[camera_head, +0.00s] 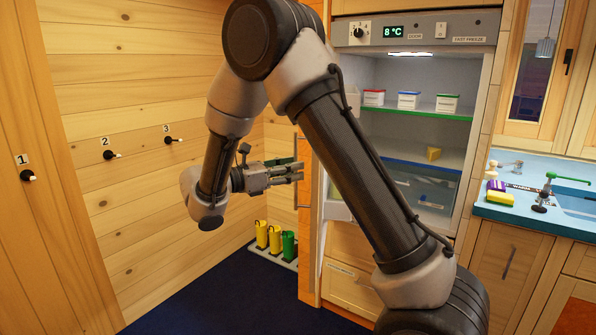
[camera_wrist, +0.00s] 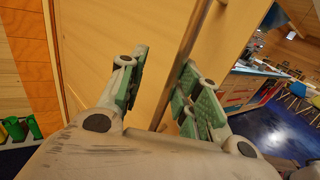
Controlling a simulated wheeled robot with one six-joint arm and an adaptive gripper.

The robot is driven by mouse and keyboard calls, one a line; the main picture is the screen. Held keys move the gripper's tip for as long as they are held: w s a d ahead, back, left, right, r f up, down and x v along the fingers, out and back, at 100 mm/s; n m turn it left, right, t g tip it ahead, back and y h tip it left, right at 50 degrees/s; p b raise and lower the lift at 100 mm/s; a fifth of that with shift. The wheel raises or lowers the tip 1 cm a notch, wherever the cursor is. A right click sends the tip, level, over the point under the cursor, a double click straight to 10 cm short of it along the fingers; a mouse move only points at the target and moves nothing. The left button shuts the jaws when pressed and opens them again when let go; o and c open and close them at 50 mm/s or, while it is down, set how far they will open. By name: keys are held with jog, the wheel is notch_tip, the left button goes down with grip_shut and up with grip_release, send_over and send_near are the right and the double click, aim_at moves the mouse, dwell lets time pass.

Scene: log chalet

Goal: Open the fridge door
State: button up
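The fridge (camera_head: 420,150) stands open in the head view, its lit shelves showing. Its wooden door (camera_head: 310,215) is swung out to the left, seen nearly edge-on, with my arm partly covering the opening. In the wrist view the door's front (camera_wrist: 105,35) fills much of the picture. The long metal handle (camera_wrist: 203,30) runs diagonally across it. My gripper (camera_head: 298,171) is at the door's outer face by the handle. In the wrist view my gripper (camera_wrist: 165,85) has its green-padded fingers apart, with the handle between them, nearer the right finger. Contact cannot be told.
A blue counter (camera_head: 530,205) with a sink and sponges is at the right. Yellow and green boots (camera_head: 275,240) stand on a tray by the left wall, below and behind my gripper. Numbered wall hooks (camera_head: 110,155) are at the left. The dark blue floor (camera_head: 215,295) is clear in front.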

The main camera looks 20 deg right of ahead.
jog(key=shift+w+a, duration=1.45)
jog(key=shift+a, duration=0.3)
jog(key=shift+c, duration=0.2)
